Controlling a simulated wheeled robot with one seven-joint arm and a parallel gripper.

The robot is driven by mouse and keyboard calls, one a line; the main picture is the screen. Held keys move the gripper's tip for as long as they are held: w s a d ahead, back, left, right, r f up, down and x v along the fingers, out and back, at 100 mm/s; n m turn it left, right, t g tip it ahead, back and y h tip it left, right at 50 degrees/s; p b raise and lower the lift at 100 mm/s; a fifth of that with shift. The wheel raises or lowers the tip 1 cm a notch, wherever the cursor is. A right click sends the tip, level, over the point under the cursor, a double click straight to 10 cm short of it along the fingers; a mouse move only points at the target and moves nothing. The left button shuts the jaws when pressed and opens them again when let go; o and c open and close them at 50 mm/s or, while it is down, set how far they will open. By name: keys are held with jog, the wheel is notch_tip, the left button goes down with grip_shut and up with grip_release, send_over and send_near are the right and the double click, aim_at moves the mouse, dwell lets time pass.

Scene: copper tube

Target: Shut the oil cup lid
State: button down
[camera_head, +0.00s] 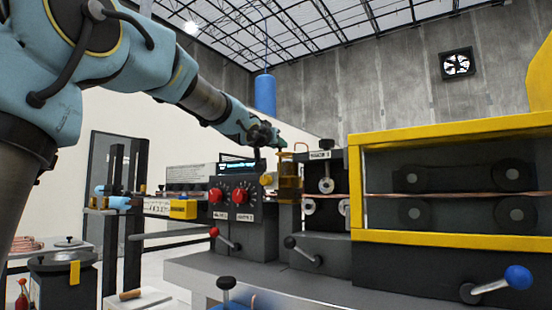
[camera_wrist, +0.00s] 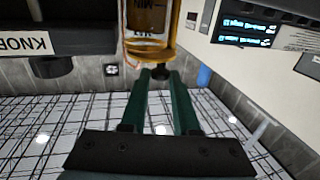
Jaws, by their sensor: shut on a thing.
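The oil cup (camera_head: 289,180) is an amber, see-through cylinder with brass parts, standing on the machine between the dial panel and the roller units. In the wrist view, which is upside down, the oil cup (camera_wrist: 150,18) shows its MIN mark and a brass band (camera_wrist: 148,50) at its top end. A small dark knob (camera_wrist: 160,73) is at the brass end. My gripper (camera_wrist: 161,76) has its two green fingertips at this knob, shut on it. In the head view my gripper (camera_head: 281,143) is at the top of the cup. How far the lid is tilted cannot be told.
A dial panel (camera_head: 238,205) with red knobs stands left of the cup. A dark roller unit (camera_head: 326,200) stands close on its right, then a yellow-framed roller box (camera_head: 450,240). Levers stick out in front. Free air lies above the cup.

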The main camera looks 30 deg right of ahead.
jog(key=b, duration=0.3)
jog(key=shift+s+d+f+t, duration=0.25)
jog(key=shift+f+t, duration=0.05)
jog(key=shift+f, duration=0.05)
jog(key=y+b, duration=0.1)
jog(key=b, duration=0.1)
jog(key=n+t+b, duration=0.1)
jog(key=b, duration=0.2)
jog(key=shift+d+r+n+y, duration=0.15)
jog(key=shift+n+y, duration=0.15)
jog(key=shift+y, duration=0.1)
jog(key=b, duration=0.2)
jog(key=n+t+y+b, duration=0.1)
jog(key=b, duration=0.1)
jog(key=shift+s+d+y, duration=0.2)
jog(key=shift+d+y, duration=0.1)
jog(key=shift+d, duration=0.05)
jog(key=shift+b, duration=0.5)
jog(key=shift+s+d+r+n+t+y+b, duration=0.15)
jog(key=shift+d+n+t+y+b, duration=0.3)
jog(key=shift+n+t+y, duration=0.35)
jog(key=shift+d+r+n+t+y, duration=0.1)
jog(key=shift+d+n+t+y, duration=0.2)
jog(key=shift+n+y, duration=0.4)
jog(key=shift+d+n+t+y, duration=0.15)
jog(key=shift+n+t+y, duration=0.2)
jog(key=shift+y, duration=0.65)
jog(key=shift+p, duration=0.3)
jog(key=c, duration=0.7)
grip_release()
